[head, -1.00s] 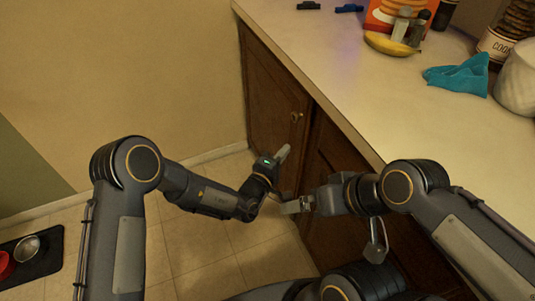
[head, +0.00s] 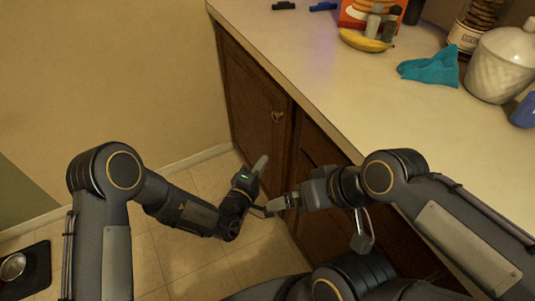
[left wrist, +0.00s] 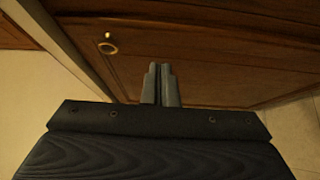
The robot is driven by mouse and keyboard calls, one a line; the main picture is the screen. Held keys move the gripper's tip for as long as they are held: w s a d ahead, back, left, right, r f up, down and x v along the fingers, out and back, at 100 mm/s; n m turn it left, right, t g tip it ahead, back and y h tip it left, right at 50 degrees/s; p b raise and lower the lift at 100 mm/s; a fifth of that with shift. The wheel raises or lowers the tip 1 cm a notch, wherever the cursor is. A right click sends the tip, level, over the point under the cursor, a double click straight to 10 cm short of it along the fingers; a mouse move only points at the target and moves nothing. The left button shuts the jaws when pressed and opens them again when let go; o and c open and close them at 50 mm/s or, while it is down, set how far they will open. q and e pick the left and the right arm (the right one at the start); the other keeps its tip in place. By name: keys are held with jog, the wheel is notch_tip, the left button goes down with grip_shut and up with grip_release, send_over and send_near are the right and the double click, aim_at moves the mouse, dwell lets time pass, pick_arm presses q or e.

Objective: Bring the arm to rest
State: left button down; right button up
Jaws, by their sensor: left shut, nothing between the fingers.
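My left arm comes in from the left of the head view and is bent at the elbow. Its gripper (head: 259,166) points up and to the right, in front of the brown cabinet door (head: 257,95). In the left wrist view the two grey fingers (left wrist: 161,88) lie together, shut and empty, with the cabinet door behind them. My right arm comes in from the right, and its gripper (head: 277,204) points left, just below and right of the left one in the picture. Its fingers are too small to tell open from shut.
The pale counter (head: 340,100) runs along the right. On it are a banana (head: 364,41), a teal cloth (head: 430,67), a white jar (head: 502,63), a cookie jar (head: 468,33) and a blue item (head: 525,110). A dark mat (head: 35,270) with a bowl (head: 13,267) lies on the floor at left.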

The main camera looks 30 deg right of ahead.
pick_arm(q)
jog(key=s+a+r+m+g+h, duration=0.2)
jog(key=s+a+r+m+g, duration=0.15)
jog(key=r, duration=0.35)
jog(key=s+a+r+m+g+h, duration=0.1)
jog(key=s+a+r+m+g, duration=0.15)
jog(key=a+r, duration=0.4)
jog(key=s+a+r+m+g+h, duration=0.2)
jog(key=s+a+r+m+g, duration=0.15)
jog(key=r, duration=0.55)
jog(key=s+a+f+n+t+y, duration=0.15)
jog(key=s+a+y, duration=0.3)
jog(key=a, duration=0.55)
jog(key=s+a+f+n+t+y, duration=0.1)
jog(key=s+a+f+t+y, duration=0.2)
jog(key=a+y, duration=0.45)
jog(key=s+a+f+n+y, duration=0.15)
jog(key=s+a+y, duration=0.3)
jog(key=a, duration=0.75)
notch_tip(320, 180, up, 14)
jog(key=p, duration=1.5)
jog(key=shift+s+d+h, duration=0.15)
jog(key=shift+d+h, duration=0.15)
jog(key=shift+h, duration=0.15)
